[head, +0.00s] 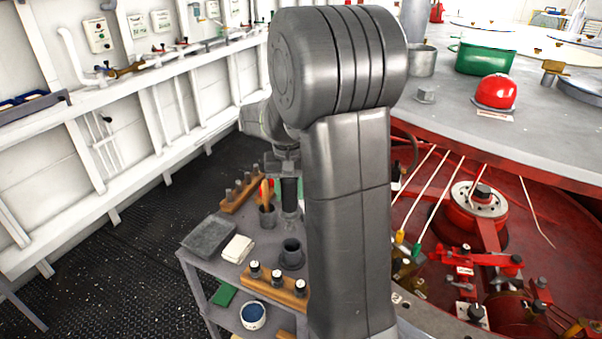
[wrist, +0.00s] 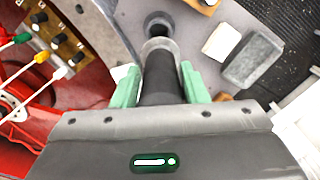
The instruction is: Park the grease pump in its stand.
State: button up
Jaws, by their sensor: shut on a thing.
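The grease pump (head: 290,192) is a dark upright cylinder with a grey lower part, partly hidden behind my arm in the head view. It also fills the middle of the wrist view (wrist: 160,75), with a grey collar towards the far end. My gripper (wrist: 160,88) is shut on it, one green finger on each side. In the head view my gripper (head: 284,165) is above the cart. The stand (head: 291,254) looks like a dark open cup on the cart top, below the pump and apart from it. It shows beyond the pump in the wrist view (wrist: 158,21).
The cart top (head: 225,262) also bears a dark grey block (head: 208,237), a pale cloth (head: 238,249), a tool cup (head: 267,217) and a wooden rack with black knobs (head: 276,285) close to the stand. Red machinery (head: 480,210) lies to the right.

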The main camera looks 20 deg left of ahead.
jog(key=shift+w+f, duration=0.1)
jog(key=shift+w, duration=0.3)
jog(key=shift+s+f+b, duration=0.2)
jog(key=shift+f+b, duration=0.3)
jog(key=shift+b, duration=0.1)
jog(key=b, duration=0.3)
send_over(291, 227)
jog(key=shift+w+f, duration=0.15)
jog(key=shift+f, duration=0.9)
jog(key=shift+w+f, duration=0.1)
jog(key=shift+f, duration=0.95)
jog(key=shift+s, duration=0.2)
jog(key=shift+f, duration=0.1)
jog(key=shift+f+b, duration=2.45)
jog(key=shift+f, duration=1.15)
